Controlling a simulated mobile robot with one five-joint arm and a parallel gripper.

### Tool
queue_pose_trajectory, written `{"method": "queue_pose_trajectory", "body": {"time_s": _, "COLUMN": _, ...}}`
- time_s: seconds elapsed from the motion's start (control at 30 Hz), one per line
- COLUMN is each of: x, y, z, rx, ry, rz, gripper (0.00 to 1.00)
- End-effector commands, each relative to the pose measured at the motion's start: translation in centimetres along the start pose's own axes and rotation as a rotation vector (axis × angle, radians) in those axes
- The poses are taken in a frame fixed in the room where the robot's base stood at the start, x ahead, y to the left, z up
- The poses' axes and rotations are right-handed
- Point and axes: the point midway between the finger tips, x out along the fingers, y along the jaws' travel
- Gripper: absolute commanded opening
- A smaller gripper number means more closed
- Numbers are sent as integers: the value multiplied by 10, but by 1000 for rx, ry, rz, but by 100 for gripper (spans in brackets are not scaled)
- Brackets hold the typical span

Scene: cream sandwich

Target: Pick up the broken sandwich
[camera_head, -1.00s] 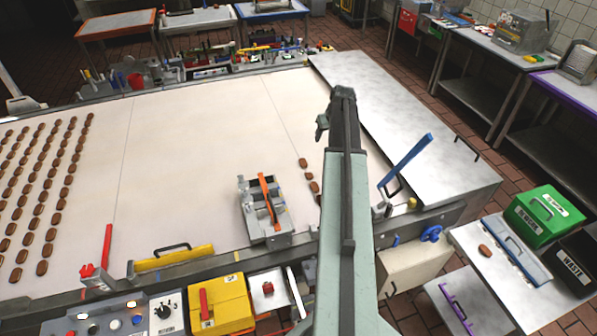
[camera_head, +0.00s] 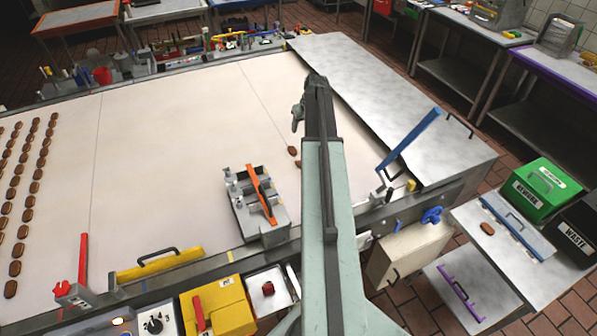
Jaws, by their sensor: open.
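My gripper (camera_head: 298,117) is at the far end of my pale green arm, small and dark, open above the cream belt. A brown sandwich (camera_head: 293,151) lies on the belt just below it in the picture, with another (camera_head: 299,164) partly hidden by my arm. A single sandwich (camera_head: 487,228) lies on the side table at the right. A reddish-brown piece (camera_head: 268,288) sits on a small metal plate in front of the belt. I cannot tell at this size which one is broken.
Several columns of sandwiches (camera_head: 32,188) lie at the belt's left. A metal fixture with an orange handle (camera_head: 260,193) stands left of my arm. A blue lever (camera_head: 410,139) rises at the right. A green bin (camera_head: 541,188) and a black waste bin (camera_head: 577,232) stand far right.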

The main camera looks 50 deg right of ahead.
Motion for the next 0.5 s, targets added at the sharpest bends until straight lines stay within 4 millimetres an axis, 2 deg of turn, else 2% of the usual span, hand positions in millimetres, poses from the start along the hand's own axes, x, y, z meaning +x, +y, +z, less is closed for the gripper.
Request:
{"method": "queue_pose_trajectory", "body": {"time_s": 0.03, "x": 24, "y": 0, "z": 10, "rx": 0, "ry": 0, "rz": 0, "gripper": 57}}
{"method": "queue_pose_trajectory", "body": {"time_s": 0.17, "x": 60, "y": 0, "z": 25, "rx": 0, "ry": 0, "rz": 0, "gripper": 57}}
{"method": "queue_pose_trajectory", "body": {"time_s": 0.33, "x": 116, "y": 0, "z": 48, "rx": 0, "ry": 0, "rz": 0, "gripper": 57}}
{"method": "queue_pose_trajectory", "body": {"time_s": 0.4, "x": 130, "y": 0, "z": 54, "rx": 0, "ry": 0, "rz": 0, "gripper": 57}}
{"method": "queue_pose_trajectory", "body": {"time_s": 0.5, "x": 138, "y": -1, "z": 57, "rx": -1, "ry": 0, "rz": 0, "gripper": 57}}
